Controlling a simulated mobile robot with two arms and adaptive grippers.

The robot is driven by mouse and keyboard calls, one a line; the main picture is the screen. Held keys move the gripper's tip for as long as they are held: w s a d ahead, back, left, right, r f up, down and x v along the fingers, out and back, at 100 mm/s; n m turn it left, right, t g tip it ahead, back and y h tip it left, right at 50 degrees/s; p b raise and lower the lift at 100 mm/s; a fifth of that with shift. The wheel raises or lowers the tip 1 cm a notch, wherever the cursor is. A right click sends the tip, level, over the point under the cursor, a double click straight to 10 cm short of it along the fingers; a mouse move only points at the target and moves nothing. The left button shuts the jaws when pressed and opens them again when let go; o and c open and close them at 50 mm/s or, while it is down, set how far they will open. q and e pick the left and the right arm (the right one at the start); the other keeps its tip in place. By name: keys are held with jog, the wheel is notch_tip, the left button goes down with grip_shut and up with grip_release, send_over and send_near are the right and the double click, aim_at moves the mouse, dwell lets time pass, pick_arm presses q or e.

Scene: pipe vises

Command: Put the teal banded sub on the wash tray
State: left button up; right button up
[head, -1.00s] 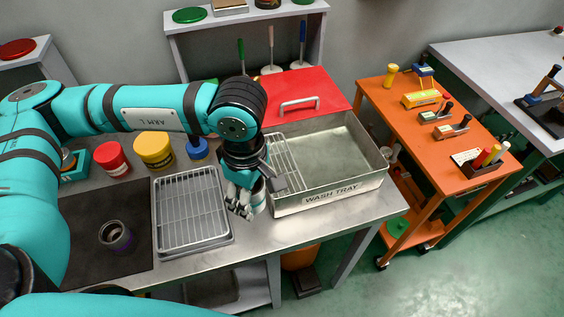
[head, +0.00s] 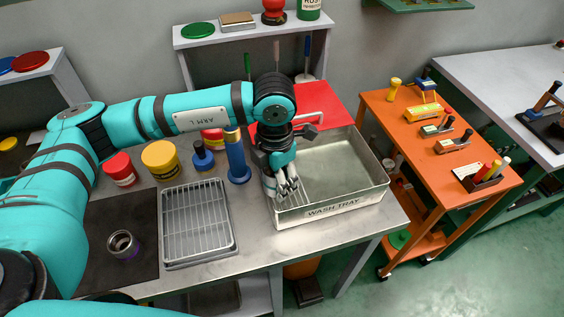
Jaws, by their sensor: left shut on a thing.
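I cannot tell whether the sub touches the rack. My right gripper is not in view.
A grey draining rack (head: 196,222) lies left of the tray. A purple banded sub (head: 123,246) stands on a black mat (head: 88,272). A blue cylinder (head: 238,163) stands near the tray's left end. The tray's right part is clear.

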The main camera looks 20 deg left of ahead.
pick_arm(q)
jog(key=w, duration=0.2)
jog(key=w+p, duration=0.1)
jog(key=w, duration=0.2)
jog(key=shift+w+a+f, duration=0.2)
jog(key=shift+w+a, duration=0.1)
jog(key=shift+w+p, duration=0.3)
jog(key=shift+w, duration=0.1)
notch_tip(320, 180, down, 3)
jog(key=shift+f+p, duration=0.1)
jog(key=shift+p, duration=0.75)
jog(key=shift+f, duration=0.25)
jog(key=shift+f, duration=0.1)
jog(key=shift+f+b, duration=0.15)
jog(key=shift+b, duration=0.2)
jog(key=o, duration=1.4)
